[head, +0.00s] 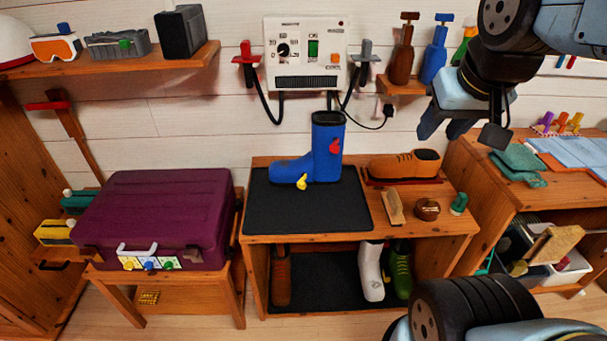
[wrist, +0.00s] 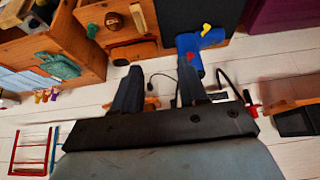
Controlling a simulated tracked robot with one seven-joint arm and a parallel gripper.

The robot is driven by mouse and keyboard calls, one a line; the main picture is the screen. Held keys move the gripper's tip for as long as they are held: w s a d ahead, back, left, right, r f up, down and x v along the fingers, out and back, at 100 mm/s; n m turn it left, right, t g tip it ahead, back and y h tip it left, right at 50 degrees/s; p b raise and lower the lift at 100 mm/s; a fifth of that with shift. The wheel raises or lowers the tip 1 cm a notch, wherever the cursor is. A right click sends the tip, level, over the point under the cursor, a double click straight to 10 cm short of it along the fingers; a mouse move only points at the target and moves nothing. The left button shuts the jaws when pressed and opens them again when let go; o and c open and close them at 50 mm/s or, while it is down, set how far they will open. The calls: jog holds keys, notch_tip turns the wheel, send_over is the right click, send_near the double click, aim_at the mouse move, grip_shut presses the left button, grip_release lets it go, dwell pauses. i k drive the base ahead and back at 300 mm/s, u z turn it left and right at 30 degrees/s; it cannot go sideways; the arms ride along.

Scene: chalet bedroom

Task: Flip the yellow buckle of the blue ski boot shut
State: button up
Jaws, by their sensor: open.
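The blue ski boot (head: 322,155) stands upright on a black mat (head: 305,212) on top of a low wooden bench, its toe to the left. A red mark shows on its shaft. The yellow buckle (head: 302,182) sits low on the front side of the boot and sticks out from it; its exact angle is too small to tell. In the wrist view the boot (wrist: 190,62) and the yellow buckle (wrist: 206,29) show beyond the fingers. My gripper (head: 455,130) is open and empty, in the air to the right of the boot and apart from it. It also shows in the wrist view (wrist: 160,90).
An orange-brown shoe (head: 405,165), a brush (head: 393,207), a round tin (head: 428,209) and a green item (head: 459,203) stand right of the mat. A purple suitcase (head: 155,215) stands left. A wall panel (head: 305,53) with hanging cables is behind the boot. The mat's front is clear.

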aim_at(301, 185)
jog(key=z, duration=0.5)
jog(key=i, duration=0.1)
jog(key=u, duration=2.9)
jog(key=i, duration=0.6)
jog(key=z, duration=3.55)
jog(key=k, duration=0.1)
jog(key=u, duration=1.7)
